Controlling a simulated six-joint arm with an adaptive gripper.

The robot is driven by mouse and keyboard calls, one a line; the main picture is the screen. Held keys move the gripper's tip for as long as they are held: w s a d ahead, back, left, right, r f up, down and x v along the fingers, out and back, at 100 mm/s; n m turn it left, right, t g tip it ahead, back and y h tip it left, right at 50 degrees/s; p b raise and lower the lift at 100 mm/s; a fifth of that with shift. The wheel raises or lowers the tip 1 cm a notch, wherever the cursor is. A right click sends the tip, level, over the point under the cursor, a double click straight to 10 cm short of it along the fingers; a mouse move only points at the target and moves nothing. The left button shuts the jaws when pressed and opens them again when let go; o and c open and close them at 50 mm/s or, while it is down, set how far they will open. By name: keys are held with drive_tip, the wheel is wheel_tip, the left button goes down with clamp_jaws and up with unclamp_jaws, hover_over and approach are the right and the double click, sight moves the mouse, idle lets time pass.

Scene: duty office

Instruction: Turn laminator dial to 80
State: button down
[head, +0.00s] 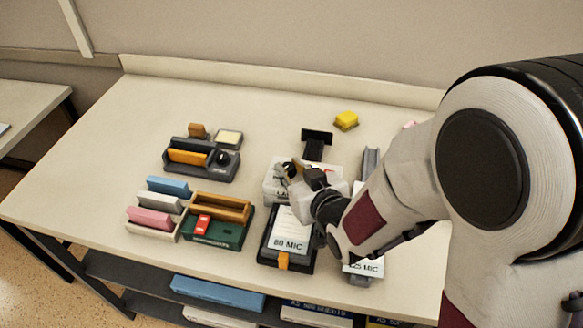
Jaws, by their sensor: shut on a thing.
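The laminator (274,186) is a pale box near the middle of the table, with part of a dark label showing on its front. My gripper (286,170) is over its top, reaching in from the right, and is shut on the laminator's dial. The fingers and wrist hide the dial, so its pointer and scale cannot be read. A white pack marked "80 MIC" (288,238) lies in a black tray in front of the laminator. A second pack marked "125 MIC" (370,266) is partly hidden under my arm.
A black stand (317,142) and a yellow block (346,120) are behind the laminator. To the left are a dark desk organiser (190,171), blue, white and pink pieces in a rack (152,225), and a green box (216,233). The table's far left is clear.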

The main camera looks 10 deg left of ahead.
sight(290, 172)
drive_tip(key=shift+a+r+m+t+h, duration=0.15)
drive_tip(key=shift+m+t+h, duration=0.4)
drive_tip(key=shift+m+h, duration=0.4)
drive_tip(key=shift+a+m+t+h, duration=0.1)
drive_tip(key=shift+m+t+h, duration=0.45)
drive_tip(key=shift+m+h, duration=0.4)
drive_tip(key=c, duration=1.8)
unclamp_jaws()
drive_tip(key=shift+s, duration=0.1)
drive_tip(key=shift+s, duration=0.1)
drive_tip(key=shift+v, duration=1.05)
drive_tip(key=shift+s+d+r, duration=0.15)
drive_tip(key=shift+s+r, duration=0.1)
drive_tip(key=shift+r, duration=3.35)
